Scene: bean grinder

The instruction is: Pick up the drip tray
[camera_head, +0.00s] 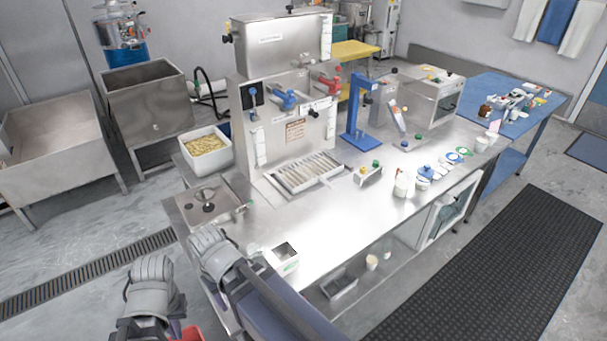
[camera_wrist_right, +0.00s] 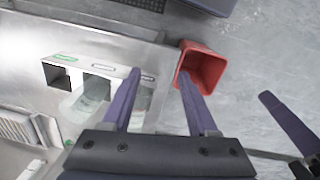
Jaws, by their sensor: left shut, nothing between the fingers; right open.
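The drip tray (camera_head: 305,172) is a shallow metal tray with slats, lying on the steel counter at the foot of the tall machine. Part of a slatted piece, likely the same tray, shows at the left edge of the right wrist view (camera_wrist_right: 18,130). My left gripper (camera_head: 150,283) is at the lower left of the head view, shut and empty, well apart from the tray. My right gripper (camera_wrist_right: 158,75) is open in the right wrist view, with nothing between its two purple fingers. In the head view I cannot make out its fingertips.
A red bin (camera_wrist_right: 205,67) stands beyond my right fingers, beside the counter. A small white box (camera_head: 283,258) sits at the counter's front left. A tub of beans (camera_head: 206,147) stands left of the machine, and a blue stand (camera_head: 358,115) right. The counter's front middle is clear.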

